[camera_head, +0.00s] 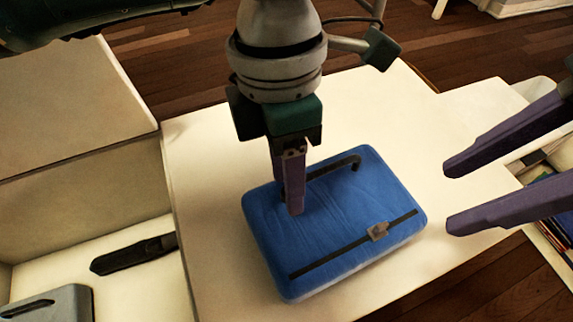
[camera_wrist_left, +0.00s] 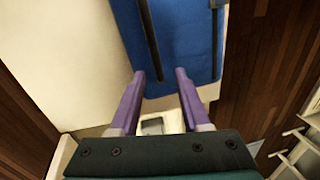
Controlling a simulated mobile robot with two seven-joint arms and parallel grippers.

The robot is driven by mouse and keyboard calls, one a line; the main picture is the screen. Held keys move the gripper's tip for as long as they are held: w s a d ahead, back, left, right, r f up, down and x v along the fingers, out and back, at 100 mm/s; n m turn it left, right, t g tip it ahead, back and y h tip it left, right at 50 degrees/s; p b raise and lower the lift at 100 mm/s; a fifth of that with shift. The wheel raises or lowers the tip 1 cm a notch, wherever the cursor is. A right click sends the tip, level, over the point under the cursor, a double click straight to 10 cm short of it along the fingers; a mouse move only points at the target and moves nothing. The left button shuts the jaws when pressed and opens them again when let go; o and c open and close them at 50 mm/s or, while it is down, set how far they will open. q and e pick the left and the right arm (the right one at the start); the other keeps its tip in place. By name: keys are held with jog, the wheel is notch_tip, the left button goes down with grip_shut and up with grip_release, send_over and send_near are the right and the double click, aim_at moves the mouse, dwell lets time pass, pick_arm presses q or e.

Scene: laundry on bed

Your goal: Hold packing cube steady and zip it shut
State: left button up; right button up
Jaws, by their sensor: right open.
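The blue packing cube (camera_head: 340,215) lies flat on a white surface in the head view. A dark zip strip runs along its near side, with a grey-brown slider (camera_head: 377,231) toward the right end. A black handle (camera_head: 335,168) lies across its far part. My left gripper (camera_head: 294,212) points down over the cube's left part, beside the handle; I cannot tell whether it touches. In the left wrist view its fingers are apart, with the cube (camera_wrist_left: 180,40) beyond the tips and nothing seen held. My right gripper (camera_head: 446,198) is open and empty to the right of the cube.
The white surface (camera_head: 215,200) is clear around the cube. At the left are a box-like piece (camera_head: 70,110), a black object (camera_head: 135,253) and a grey case (camera_head: 55,303). Books (camera_head: 558,198) stand in a shelf at the right. Wooden floor lies beyond.

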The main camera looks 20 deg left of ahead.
pick_arm(q)
grip_shut()
dwell(1.7)
